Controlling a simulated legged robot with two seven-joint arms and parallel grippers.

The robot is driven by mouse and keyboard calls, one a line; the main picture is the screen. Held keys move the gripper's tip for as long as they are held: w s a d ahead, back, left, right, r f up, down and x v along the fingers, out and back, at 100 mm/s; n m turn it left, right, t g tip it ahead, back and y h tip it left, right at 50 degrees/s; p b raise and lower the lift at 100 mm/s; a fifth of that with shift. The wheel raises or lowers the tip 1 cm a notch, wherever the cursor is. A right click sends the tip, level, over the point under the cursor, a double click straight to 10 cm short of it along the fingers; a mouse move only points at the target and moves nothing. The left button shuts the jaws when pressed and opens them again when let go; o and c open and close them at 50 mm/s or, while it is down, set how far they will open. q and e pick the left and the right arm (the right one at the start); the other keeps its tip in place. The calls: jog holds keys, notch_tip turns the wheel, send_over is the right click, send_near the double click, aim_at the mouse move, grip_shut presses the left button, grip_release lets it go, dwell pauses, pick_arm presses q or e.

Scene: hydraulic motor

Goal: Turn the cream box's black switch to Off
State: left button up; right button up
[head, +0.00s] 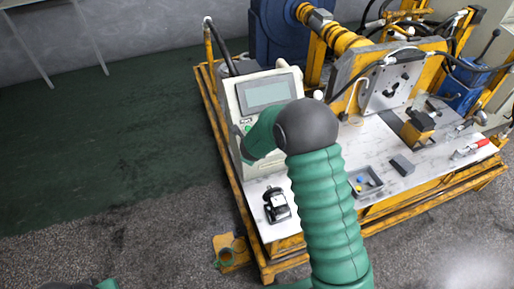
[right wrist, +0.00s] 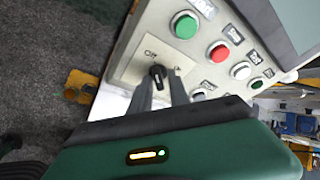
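The cream box (head: 266,92) stands at the left end of the white worktop, with its grey screen facing up towards me. Its black switch (right wrist: 157,74) shows in the right wrist view on a square plate, with an "Off" label at its upper left and another label to its right. Which label the switch points at is hard to tell. My right gripper (right wrist: 162,78) has its two dark fingers on either side of the switch, with a gap visible between them. In the head view, my right arm hides the switch and fingertips.
Green (right wrist: 184,25), red (right wrist: 219,53) and white buttons sit on the panel close to the switch's right. A small black device (head: 277,205) and a grey tray (head: 367,183) lie on the worktop. The motor rig (head: 385,85) fills the back right.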

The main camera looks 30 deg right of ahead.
pick_arm(q)
jog(key=shift+w+a+f, duration=0.1)
jog(key=shift+w, duration=0.05)
pick_arm(e)
jog(key=shift+w+a+f, duration=0.15)
jog(key=shift+a+f, duration=0.15)
jog(key=shift+w+d+f, duration=0.1)
jog(key=shift+w+f, duration=0.05)
jog(key=shift+w, duration=0.05)
pick_arm(q)
jog(key=shift+w+f, duration=0.1)
jog(key=shift+w, duration=0.15)
jog(key=shift+s, duration=0.1)
pick_arm(e)
jog(key=shift+s+d+r, duration=0.1)
jog(key=shift+s+r, duration=0.05)
jog(key=shift+r, duration=0.05)
